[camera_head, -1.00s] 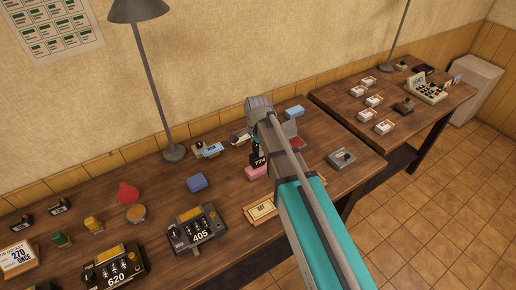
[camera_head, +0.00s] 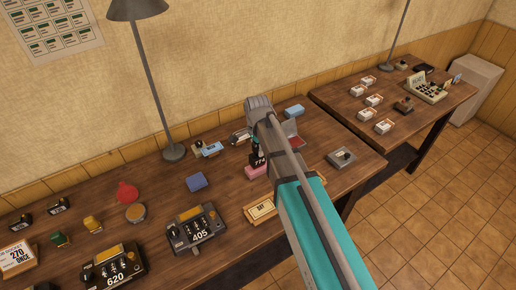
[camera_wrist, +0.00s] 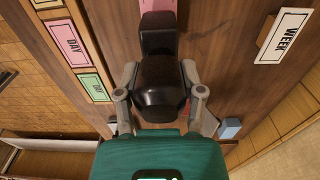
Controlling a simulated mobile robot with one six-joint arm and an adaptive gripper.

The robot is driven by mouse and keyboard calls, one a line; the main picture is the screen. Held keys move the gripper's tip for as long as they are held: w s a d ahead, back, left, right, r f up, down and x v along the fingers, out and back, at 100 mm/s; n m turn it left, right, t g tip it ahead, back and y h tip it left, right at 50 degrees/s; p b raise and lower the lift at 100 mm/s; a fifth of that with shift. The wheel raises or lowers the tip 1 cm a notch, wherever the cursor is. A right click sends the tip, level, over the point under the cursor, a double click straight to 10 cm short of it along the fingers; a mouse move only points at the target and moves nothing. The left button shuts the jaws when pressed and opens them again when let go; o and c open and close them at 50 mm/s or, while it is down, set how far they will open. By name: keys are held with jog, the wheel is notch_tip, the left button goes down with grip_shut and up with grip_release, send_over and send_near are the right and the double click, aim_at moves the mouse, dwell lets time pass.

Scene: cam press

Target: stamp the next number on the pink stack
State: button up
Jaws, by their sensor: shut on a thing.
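The pink stack (camera_head: 254,172) lies on the near table, partly behind my arm. A black stamp marked 774 (camera_head: 258,161) stands upright right over it; I cannot tell whether it is touching or just above. In the wrist view my gripper (camera_wrist: 160,95) is shut on the black stamp (camera_wrist: 158,100), one finger on each side. The pink stack (camera_wrist: 157,14) shows there at the top edge, beyond the stamp's foot. In the head view my arm hides the fingers.
Numbered black machines marked 405 (camera_head: 197,231) and 620 (camera_head: 114,268) stand front left. A dark blue block (camera_head: 197,182) and a lamp base (camera_head: 174,153) are left of the stack. A tan card block (camera_head: 261,210) lies in front. A grey device (camera_head: 341,159) stands right of my arm.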

jog(key=shift+s+f+b, duration=0.1)
jog(key=shift+f+b, duration=0.4)
dwell(2.0)
jog(key=shift+r, duration=0.1)
jog(key=shift+r+p, duration=3.45)
jog(key=shift+p, duration=0.1)
jog(key=shift+f, duration=0.15)
